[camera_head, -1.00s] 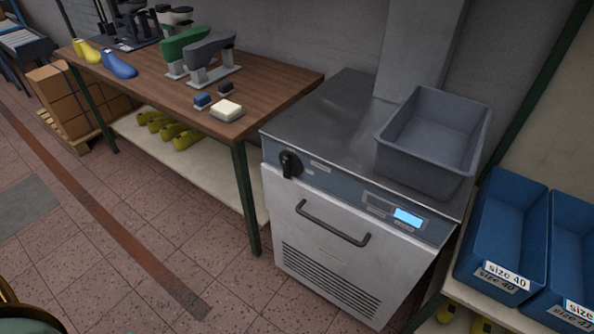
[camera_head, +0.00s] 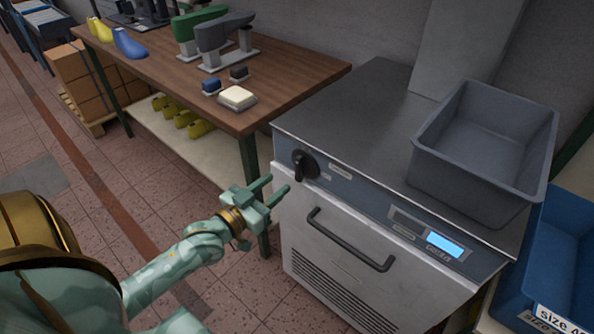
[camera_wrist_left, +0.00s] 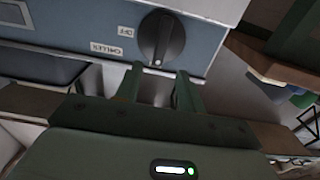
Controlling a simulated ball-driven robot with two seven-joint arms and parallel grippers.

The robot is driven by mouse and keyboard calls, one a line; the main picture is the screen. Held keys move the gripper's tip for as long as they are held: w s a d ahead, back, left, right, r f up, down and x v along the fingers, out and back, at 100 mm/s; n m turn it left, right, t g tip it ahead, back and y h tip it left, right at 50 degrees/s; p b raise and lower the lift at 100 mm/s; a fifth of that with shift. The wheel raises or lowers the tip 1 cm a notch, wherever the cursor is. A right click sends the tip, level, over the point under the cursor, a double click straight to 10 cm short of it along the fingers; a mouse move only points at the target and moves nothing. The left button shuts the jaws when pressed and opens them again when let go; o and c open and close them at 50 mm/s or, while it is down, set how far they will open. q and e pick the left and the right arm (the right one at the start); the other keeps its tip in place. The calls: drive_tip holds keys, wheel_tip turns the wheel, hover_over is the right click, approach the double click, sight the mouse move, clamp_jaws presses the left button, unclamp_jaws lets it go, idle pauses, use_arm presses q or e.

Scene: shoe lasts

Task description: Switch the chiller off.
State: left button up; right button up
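The chiller (camera_head: 385,225) is a steel cabinet with a blue-grey front panel. Its black rotary knob (camera_head: 304,166) is at the panel's left end, with its grip bar roughly upright; it also shows close up in the left wrist view (camera_wrist_left: 161,38). Beside it there are small labels (camera_wrist_left: 126,31). The display (camera_head: 445,246) is lit light blue. My left gripper (camera_head: 279,185) is open and empty, just short of the knob and slightly below left of it. In the left wrist view its fingers (camera_wrist_left: 160,82) point toward the knob, apart from it. My right gripper is out of view.
A grey bin (camera_head: 485,150) stands on the chiller top. A bar handle (camera_head: 350,240) juts from the door below the panel. A wooden workbench (camera_head: 290,82) with shoe lasts stands left of the chiller. A blue bin (camera_head: 550,260) is at the right.

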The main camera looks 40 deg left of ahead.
sight(297, 168)
use_arm(q)
drive_tip(key=w, duration=0.2)
drive_tip(key=w+b, duration=0.1)
drive_tip(key=w, duration=0.4)
drive_tip(key=shift+d+f+b, duration=0.15)
drive_tip(key=shift+d+b, duration=0.1)
drive_tip(key=shift+b, duration=0.1)
drive_tip(key=shift+w, duration=0.5)
clamp_jaws()
